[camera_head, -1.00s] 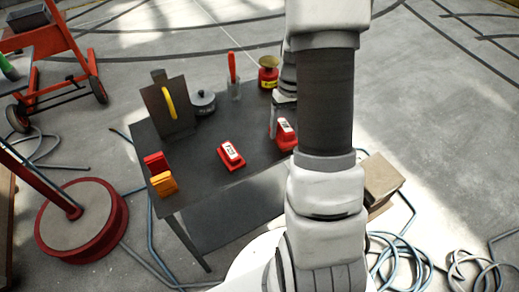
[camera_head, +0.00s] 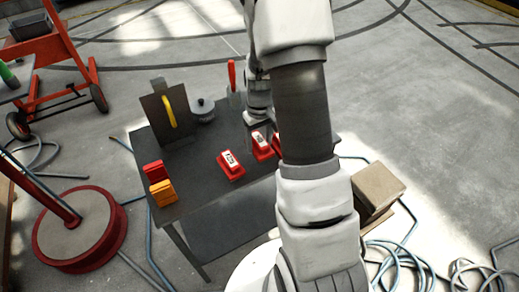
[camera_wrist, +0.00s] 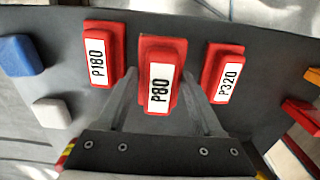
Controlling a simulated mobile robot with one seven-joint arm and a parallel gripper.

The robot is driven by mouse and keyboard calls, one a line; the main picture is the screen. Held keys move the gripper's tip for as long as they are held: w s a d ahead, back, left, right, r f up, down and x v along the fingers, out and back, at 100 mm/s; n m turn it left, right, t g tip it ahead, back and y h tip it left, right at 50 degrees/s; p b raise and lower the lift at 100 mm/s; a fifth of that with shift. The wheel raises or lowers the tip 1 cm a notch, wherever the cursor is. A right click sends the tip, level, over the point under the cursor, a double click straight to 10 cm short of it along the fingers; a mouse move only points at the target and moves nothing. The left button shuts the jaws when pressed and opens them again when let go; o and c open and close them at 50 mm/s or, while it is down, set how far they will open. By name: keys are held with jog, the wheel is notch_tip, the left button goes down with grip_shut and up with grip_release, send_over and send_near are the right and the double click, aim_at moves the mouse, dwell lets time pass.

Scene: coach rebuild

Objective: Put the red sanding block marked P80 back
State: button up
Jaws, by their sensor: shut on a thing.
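The red P80 sanding block (camera_wrist: 160,85) is between the two fingers of my gripper (camera_wrist: 160,102) in the wrist view, its white label facing the camera. My gripper is shut on it. In the head view the held block (camera_head: 262,146) is below my gripper (camera_head: 256,122), at the table (camera_head: 205,194). I cannot tell whether it touches the tabletop. The red P180 block (camera_wrist: 103,55) is left of it and the red P320 block (camera_wrist: 222,75) right of it in the wrist view, both apart from it. In the head view my arm hides most of the P180 block.
An orange block (camera_head: 163,194) and a red block (camera_head: 154,170) stand at the table's left edge. A dark upright panel with a yellow handle (camera_head: 169,111) and a grey pot (camera_head: 203,111) are behind. Blue (camera_wrist: 20,55) and white (camera_wrist: 50,113) blocks lie left in the wrist view.

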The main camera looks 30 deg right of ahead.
aim_at(259, 139)
jog(key=shift+f, duration=1.95)
jog(key=shift+f, duration=0.1)
jog(key=o, duration=1.2)
notch_tip(259, 139, up, 12)
jog(key=shift+r+p, duration=0.15)
jog(key=shift+p, duration=0.3)
jog(key=s+a+r+t, duration=0.1)
jog(key=s+a+r, duration=0.3)
jog(key=r, duration=0.3)
jog(key=s+a+r+t, duration=0.2)
jog(key=s+a+r, duration=0.15)
jog(key=r, duration=0.45)
jog(key=s+a+r+t, duration=0.1)
jog(key=s, duration=0.2)
jog(key=s+a+r, duration=0.2)
jog(key=s, duration=0.2)
jog(key=s+a+r+t, duration=0.1)
jog(key=s+a+r, duration=0.1)
jog(key=s, duration=0.2)
jog(key=shift+r+t, duration=0.25)
jog(key=shift+t, duration=0.05)
